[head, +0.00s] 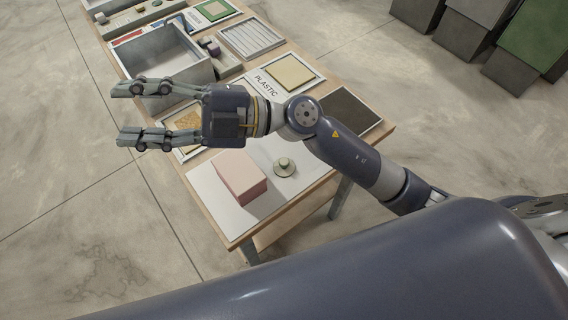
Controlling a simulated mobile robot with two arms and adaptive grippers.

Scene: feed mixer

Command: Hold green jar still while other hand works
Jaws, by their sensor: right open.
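My right gripper (125,114) reaches in from the right, above the table. Its two fingers are spread wide, point left, and hold nothing. I make out no clear green jar. A small round piece with a pale knob and a greenish base (284,167) stands on the white mat at the table's near end, below my right forearm; I cannot tell if it is a jar. The gripper is up and left of it in the picture, not touching it. My left gripper is not in view.
A pink block (227,180) stands on the white mat (237,222). Behind are a grey open bin (195,79), a ribbed tray (250,38), a yellow square by a PLASTIC label (289,72) and a dark panel (350,112). Large bins (535,35) stand on the floor, upper right.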

